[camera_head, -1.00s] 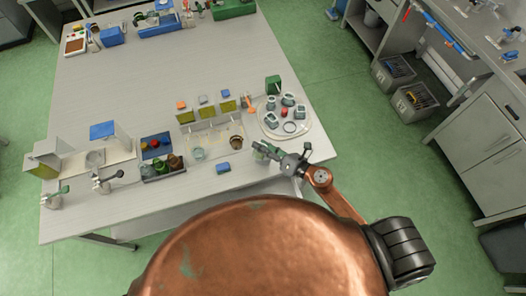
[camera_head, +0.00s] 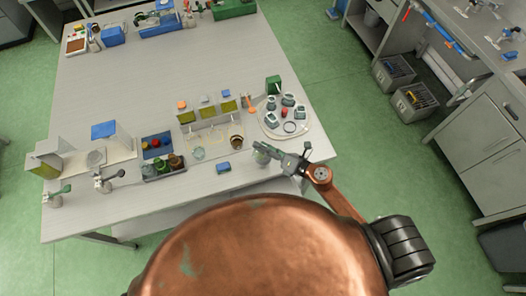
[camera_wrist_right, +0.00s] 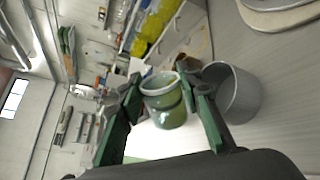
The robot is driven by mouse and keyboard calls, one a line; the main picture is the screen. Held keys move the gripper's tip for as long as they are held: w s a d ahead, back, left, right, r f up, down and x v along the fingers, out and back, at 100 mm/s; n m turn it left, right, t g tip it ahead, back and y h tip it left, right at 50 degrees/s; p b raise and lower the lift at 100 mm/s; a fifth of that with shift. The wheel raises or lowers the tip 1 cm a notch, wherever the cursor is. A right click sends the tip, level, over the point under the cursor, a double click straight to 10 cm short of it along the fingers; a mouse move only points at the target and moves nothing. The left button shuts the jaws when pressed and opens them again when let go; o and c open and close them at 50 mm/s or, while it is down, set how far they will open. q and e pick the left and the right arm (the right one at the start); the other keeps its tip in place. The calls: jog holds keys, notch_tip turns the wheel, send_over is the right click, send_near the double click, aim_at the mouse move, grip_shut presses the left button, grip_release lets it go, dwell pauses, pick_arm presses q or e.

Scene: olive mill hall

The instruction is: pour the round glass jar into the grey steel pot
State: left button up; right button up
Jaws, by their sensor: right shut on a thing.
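My right gripper (camera_head: 272,153) comes in from the right over the near right part of the table. In the right wrist view its green fingers (camera_wrist_right: 163,108) are shut on the round glass jar (camera_wrist_right: 163,103), which has a pale rim and greenish contents. That view is rolled, with the table on its right. The jar looks tipped well over, its mouth toward the table's far side. The grey steel pot (camera_wrist_right: 241,96) stands on the table just below the jar, partly behind a finger. I cannot tell whether anything is flowing out. My left gripper is not in view.
A round tray (camera_head: 300,130) with several grey vessels lies beyond my right gripper. A blue block (camera_head: 223,168), a brown cup (camera_head: 237,141) and a dark caddy of bottles (camera_head: 163,168) are to its left. The table's near right edge is close.

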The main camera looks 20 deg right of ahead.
jog(key=shift+f, duration=0.1)
jog(key=shift+w+d+m+p, duration=0.1)
jog(key=shift+m+p, duration=0.7)
jog(key=shift+p, duration=0.2)
dwell(0.7)
jog(key=shift+w+d+f+m+g+y, duration=0.15)
jog(key=shift+f+m+g+y, duration=0.15)
jog(key=shift+f+m+g, duration=0.35)
dwell(1.5)
jog(key=shift+r+m+p, duration=0.2)
jog(key=shift+m+p, duration=0.45)
jog(key=shift+p, duration=0.45)
dwell(1.0)
jog(key=shift+w+d+m+g+y+p, duration=0.1)
jog(key=shift+m+g+y+p, duration=0.3)
jog(key=shift+m+p, duration=0.3)
dwell(1.3)
